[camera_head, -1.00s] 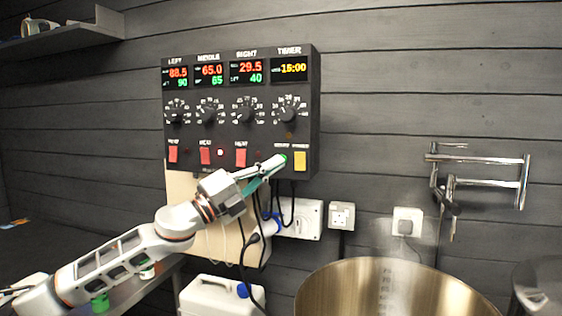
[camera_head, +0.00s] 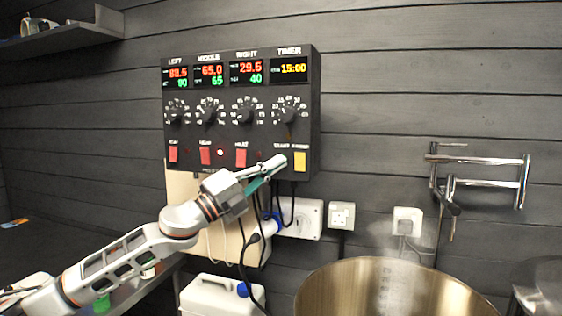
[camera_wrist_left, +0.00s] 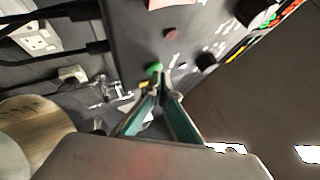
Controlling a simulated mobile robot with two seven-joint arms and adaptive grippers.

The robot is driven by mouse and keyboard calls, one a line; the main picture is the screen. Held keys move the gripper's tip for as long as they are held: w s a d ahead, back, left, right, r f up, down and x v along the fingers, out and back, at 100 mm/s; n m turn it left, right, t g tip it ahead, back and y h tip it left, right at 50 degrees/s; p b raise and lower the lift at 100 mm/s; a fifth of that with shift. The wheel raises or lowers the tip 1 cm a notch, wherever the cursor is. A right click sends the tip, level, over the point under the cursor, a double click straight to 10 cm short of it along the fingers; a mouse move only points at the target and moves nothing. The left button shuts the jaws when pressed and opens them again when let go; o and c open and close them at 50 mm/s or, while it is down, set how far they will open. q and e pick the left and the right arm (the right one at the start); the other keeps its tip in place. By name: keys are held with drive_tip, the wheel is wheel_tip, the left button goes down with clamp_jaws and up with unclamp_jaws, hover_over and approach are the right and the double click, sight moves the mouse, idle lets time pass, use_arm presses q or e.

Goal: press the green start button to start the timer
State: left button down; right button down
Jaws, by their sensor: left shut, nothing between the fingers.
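The black control panel (camera_head: 240,130) hangs on the wall. Its timer display (camera_head: 290,69) at top right reads 15:00. The green start button shows in the left wrist view (camera_wrist_left: 154,68), just beyond the fingertips. In the head view it is hidden behind them. My left gripper (camera_head: 281,160) is shut and empty, its tips at the button's place beside the yellow switch (camera_head: 300,161). The gripper also shows in the left wrist view (camera_wrist_left: 159,82). I cannot tell whether the tips touch the button. My right gripper is not in view.
Red heat switches (camera_head: 240,157) and black dials (camera_head: 245,116) are left of and above the fingertips. Cables hang under the panel near white sockets (camera_head: 342,215). A large steel kettle (camera_head: 350,285) stands at lower right, and a white canister (camera_head: 215,297) below the panel.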

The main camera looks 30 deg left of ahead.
use_arm(q)
drive_tip(key=shift+w+a, duration=0.1)
drive_tip(key=shift+w, duration=0.15)
drive_tip(key=shift+s, duration=0.1)
idle(0.5)
drive_tip(key=shift+s+d, duration=0.2)
drive_tip(key=shift+s, duration=0.5)
drive_tip(key=s+b, duration=0.1)
drive_tip(key=s, duration=0.1)
drive_tip(key=s+d+b, duration=0.1)
drive_tip(key=s+b, duration=0.1)
drive_tip(key=shift+s+d, duration=0.1)
drive_tip(key=shift+s, duration=0.3)
idle(0.6)
